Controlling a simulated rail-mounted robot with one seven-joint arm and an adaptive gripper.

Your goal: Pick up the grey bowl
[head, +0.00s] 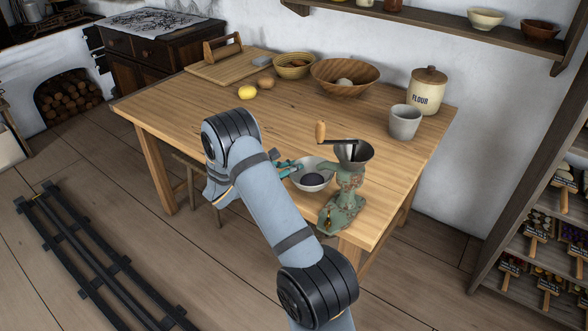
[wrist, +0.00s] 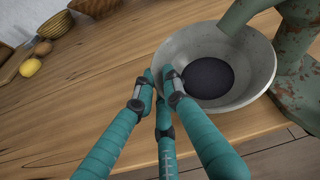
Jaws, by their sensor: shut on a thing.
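The grey bowl (head: 325,169) stands near the front edge of the table, beside the green grinder. It also shows in the wrist view (wrist: 257,60), with a dark round thing or patch (wrist: 207,77) at its bottom; I cannot tell which. My gripper (head: 289,168) is at the left side of the bowl. In the wrist view its teal fingers (wrist: 160,77) meet the near left rim, shut on it. The fingertips' exact grip on the wall is partly hidden. The bowl looks upright; I cannot tell whether it touches the table.
The green grinder (head: 345,185) with a wooden-handled crank stands close to the bowl's right. A grey pot (head: 404,124) and flour jar (head: 427,92) stand farther right. A wooden bowl (head: 330,88), basket (head: 291,73) and lemon (head: 247,92) are at the back. The table's middle is clear.

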